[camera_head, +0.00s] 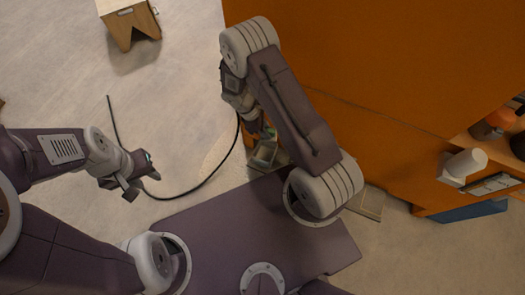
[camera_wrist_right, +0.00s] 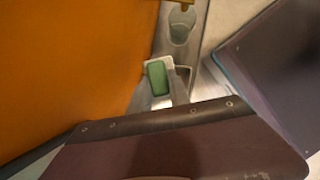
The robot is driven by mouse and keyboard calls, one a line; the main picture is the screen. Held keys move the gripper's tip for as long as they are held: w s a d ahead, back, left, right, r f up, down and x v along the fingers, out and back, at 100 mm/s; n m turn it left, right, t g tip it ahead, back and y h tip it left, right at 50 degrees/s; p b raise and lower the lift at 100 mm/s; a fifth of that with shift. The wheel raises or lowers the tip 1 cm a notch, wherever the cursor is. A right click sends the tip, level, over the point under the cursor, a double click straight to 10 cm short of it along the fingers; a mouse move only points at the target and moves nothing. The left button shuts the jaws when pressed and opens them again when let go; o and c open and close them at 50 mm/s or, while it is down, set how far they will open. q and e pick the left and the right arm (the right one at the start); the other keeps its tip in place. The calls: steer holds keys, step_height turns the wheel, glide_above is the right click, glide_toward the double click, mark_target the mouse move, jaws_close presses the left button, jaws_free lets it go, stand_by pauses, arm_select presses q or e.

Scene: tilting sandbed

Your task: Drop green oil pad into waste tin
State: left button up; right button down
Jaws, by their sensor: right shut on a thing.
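The green oil pad (camera_wrist_right: 157,78) shows in the right wrist view, with a whitish rim or surface around it. My right gripper (camera_wrist_right: 160,88) is shut on the pad, its grey fingers on either side. In the head view my right gripper (camera_head: 258,122) points down beside the orange panel, above a small open box-like container (camera_head: 265,152). I cannot tell for sure whether that is the waste tin. My left gripper (camera_head: 140,181) is over the floor at left, away from these things, and its jaws are too small to read.
The orange panel (camera_wrist_right: 70,70) stands close to my right gripper. A greenish clear cup (camera_wrist_right: 181,27) sits on a metal-grey strip beyond the pad. A black cable (camera_head: 190,190) curves over the floor. A wooden stool (camera_head: 130,22) stands at the back; a shelf with jars (camera_head: 466,162) is at right.

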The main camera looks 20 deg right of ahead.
step_height(320, 180, down, 6)
steer(key=b, duration=0.6)
steer(key=c, duration=1.1)
jaws_free()
steer(key=shift+c, duration=0.2)
steer(key=shift+r, duration=0.15)
steer(key=p+v, duration=0.5)
steer(key=v, duration=0.4)
steer(key=shift+p, duration=0.3)
